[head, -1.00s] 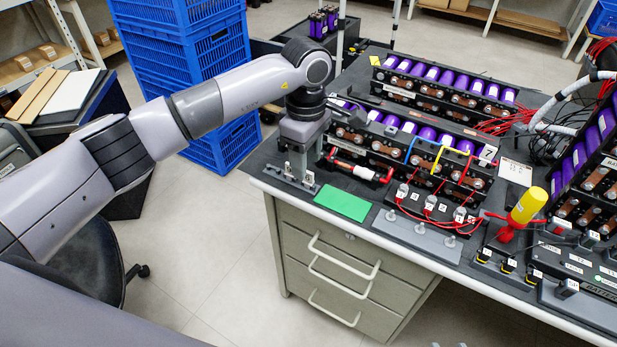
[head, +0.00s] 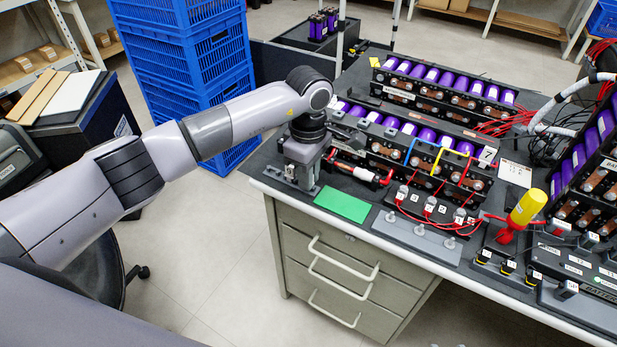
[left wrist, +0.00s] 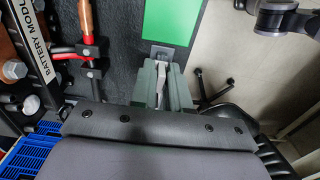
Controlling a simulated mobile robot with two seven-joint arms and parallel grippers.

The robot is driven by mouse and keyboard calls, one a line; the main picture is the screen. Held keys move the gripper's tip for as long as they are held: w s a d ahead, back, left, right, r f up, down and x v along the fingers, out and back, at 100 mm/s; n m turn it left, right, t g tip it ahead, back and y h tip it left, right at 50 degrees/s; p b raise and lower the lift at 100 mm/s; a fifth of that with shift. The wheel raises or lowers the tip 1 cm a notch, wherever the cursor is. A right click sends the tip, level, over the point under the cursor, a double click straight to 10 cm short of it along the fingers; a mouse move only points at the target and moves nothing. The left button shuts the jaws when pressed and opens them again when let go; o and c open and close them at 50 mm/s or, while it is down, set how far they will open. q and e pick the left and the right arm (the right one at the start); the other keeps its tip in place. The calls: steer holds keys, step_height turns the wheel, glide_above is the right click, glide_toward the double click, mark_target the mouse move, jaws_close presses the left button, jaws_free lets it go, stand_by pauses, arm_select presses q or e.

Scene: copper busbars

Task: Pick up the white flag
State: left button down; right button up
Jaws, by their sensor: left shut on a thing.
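My left gripper (head: 298,175) points down at the left front corner of the workbench, over a small grey stand. In the left wrist view the fingers (left wrist: 162,88) are closed around a narrow white piece (left wrist: 160,84), which looks like the white flag. Only a sliver of it shows between the fingers; the rest is hidden by them. A small grey plate of the stand (left wrist: 162,53) shows just past the fingertips. In the head view the gripper covers the flag. I cannot tell whether the flag is clear of the stand. My right gripper is not in view.
A green mat (head: 342,204) lies right of the gripper on the workbench (head: 330,222). Blue crates (head: 185,60) are stacked beyond the bench's left side.

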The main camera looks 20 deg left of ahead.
arm_select(q)
steer(key=shift+r, duration=0.15)
step_height(320, 180, up, 20)
stand_by(0.4)
steer(key=shift+p, duration=0.3)
step_height(320, 180, up, 3)
steer(key=p, duration=0.3)
stand_by(0.6)
